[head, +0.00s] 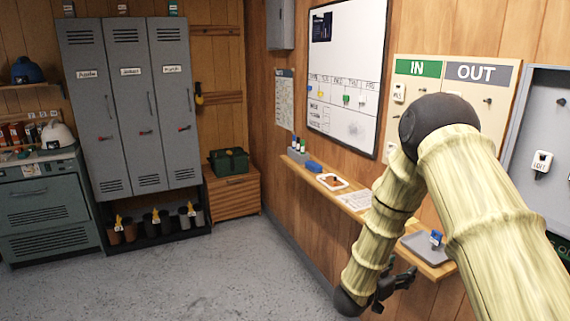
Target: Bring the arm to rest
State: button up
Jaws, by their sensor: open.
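My arm, in a pale ribbed sleeve with dark joints, reaches in from the right of the head view and bends at a raised elbow. Its forearm hangs down in front of the wall shelf (272,157). My gripper (408,276) is at the low end of the arm, just left of and below the grey tray (424,249) on the shelf. Its black fingers point to the right and look open and empty. Part of the gripper is hidden behind the wrist.
The IN/OUT board (433,70), an open grey key cabinet (525,140) and a whiteboard (348,65) hang on the right wall. A blue-tagged item (436,238) lies in the tray. Grey lockers (130,100) and a wooden chest (233,193) stand at the back. The floor (200,275) is clear.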

jog(key=s+a+f+n+g+y, duration=0.1)
jog(key=s+a+f+n+y, duration=0.3)
jog(key=s+f, duration=0.65)
jog(key=s+a+f+n+g+y, duration=0.1)
jog(key=s+a+f+n+y, duration=0.45)
jog(key=f, duration=0.75)
jog(key=s+a+f+g+y, duration=0.1)
jog(key=s+f+g, duration=0.1)
jog(key=s, duration=0.8)
jog(key=s+a+f+g+y, duration=0.2)
jog(key=s, duration=0.8)
jog(key=s+a+f+g+y, duration=0.1)
jog(key=s+f+g, duration=0.1)
jog(key=s, duration=0.8)
jog(key=shift+a+f+g, duration=0.25)
jog(key=shift+a+g, duration=0.1)
jog(key=shift+g, duration=0.25)
